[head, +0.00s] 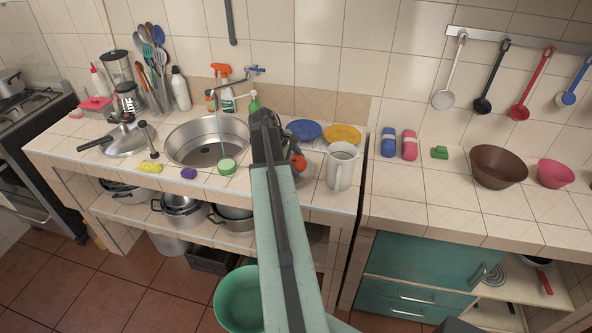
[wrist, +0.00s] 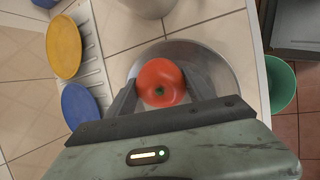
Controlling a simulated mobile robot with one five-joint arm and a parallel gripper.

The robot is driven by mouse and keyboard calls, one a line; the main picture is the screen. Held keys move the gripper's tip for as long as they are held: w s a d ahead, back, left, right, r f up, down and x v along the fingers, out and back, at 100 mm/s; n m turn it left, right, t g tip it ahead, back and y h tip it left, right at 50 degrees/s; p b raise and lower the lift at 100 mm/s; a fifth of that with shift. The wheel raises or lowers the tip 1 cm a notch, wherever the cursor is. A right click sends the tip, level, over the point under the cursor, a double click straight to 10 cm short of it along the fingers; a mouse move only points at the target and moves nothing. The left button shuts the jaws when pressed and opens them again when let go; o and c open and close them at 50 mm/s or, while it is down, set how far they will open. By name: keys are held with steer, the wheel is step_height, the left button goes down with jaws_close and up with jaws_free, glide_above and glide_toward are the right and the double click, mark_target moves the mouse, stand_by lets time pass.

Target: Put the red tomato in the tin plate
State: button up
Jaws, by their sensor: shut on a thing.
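The red tomato (wrist: 161,80) is between the two fingers of my gripper (wrist: 160,92) in the wrist view, and the gripper is shut on it. The grey tin plate (wrist: 222,68) lies beneath the tomato in that view. I cannot tell whether the tomato touches the plate or is held above it. In the head view my gripper (head: 283,150) is over the counter to the right of the sink, with a bit of the tomato (head: 299,162) showing beside it. My arm hides most of the plate there.
A metal pitcher (head: 341,166) stands close to the right of my gripper. A blue plate (head: 304,130) and a yellow plate (head: 342,134) are behind it. The sink (head: 190,147) is to the left. A green basin (head: 238,302) is below the counter's front edge.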

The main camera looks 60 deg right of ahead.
steer(key=shift+f, duration=0.95)
steer(key=shift+a+r, duration=0.1)
steer(key=shift+r, duration=0.15)
steer(key=shift+f+b, duration=0.3)
steer(key=shift+b, duration=0.05)
steer(key=o, duration=1.2)
steer(key=shift+a, duration=0.15)
steer(key=shift+o, duration=0.2)
steer(key=shift+r+p, duration=0.5)
steer(key=shift+p, duration=0.1)
steer(key=p+v, duration=1)
steer(key=v, duration=0.1)
steer(key=shift+r, duration=0.3)
steer(key=shift+w, duration=0.2)
